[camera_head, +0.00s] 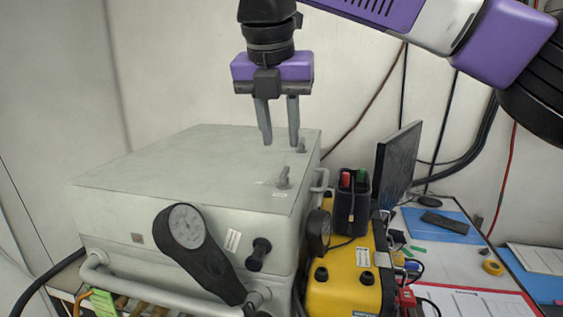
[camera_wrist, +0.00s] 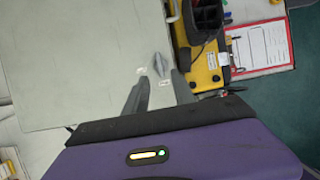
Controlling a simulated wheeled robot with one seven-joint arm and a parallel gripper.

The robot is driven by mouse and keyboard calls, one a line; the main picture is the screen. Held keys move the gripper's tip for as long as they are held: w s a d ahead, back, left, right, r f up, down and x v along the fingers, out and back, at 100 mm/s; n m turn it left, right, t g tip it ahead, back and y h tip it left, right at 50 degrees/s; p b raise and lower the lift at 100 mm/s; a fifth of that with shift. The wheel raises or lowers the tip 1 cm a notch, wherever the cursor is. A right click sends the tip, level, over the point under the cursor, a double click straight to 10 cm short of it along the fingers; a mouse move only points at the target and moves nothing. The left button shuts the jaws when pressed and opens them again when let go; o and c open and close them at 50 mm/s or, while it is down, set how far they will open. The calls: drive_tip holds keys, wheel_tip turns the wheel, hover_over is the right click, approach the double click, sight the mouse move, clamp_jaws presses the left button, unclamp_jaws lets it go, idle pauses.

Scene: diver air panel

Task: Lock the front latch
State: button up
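The front latch (camera_head: 283,178) is a small grey lever on the top of a pale grey case (camera_head: 150,172), near its right front corner. In the wrist view this latch (camera_wrist: 158,63) appears between and just past my fingertips. My gripper (camera_head: 280,142) points down above the case, open and empty. Its two fingers are apart from each other. It appears to hover over the front latch without touching it.
A round gauge on a black arm (camera_head: 187,226) and a black knob (camera_head: 259,250) stick out of the case's front. A yellow unit (camera_head: 345,284) with a black bin (camera_head: 352,208) stands close on the right. A monitor (camera_head: 397,165) stands behind it. The case top is otherwise clear.

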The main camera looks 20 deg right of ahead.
sight(284, 170)
drive_tip(key=x, duration=0.7)
drive_tip(key=shift+w+d+f, duration=0.1)
drive_tip(key=shift+f, duration=0.05)
clamp_jaws()
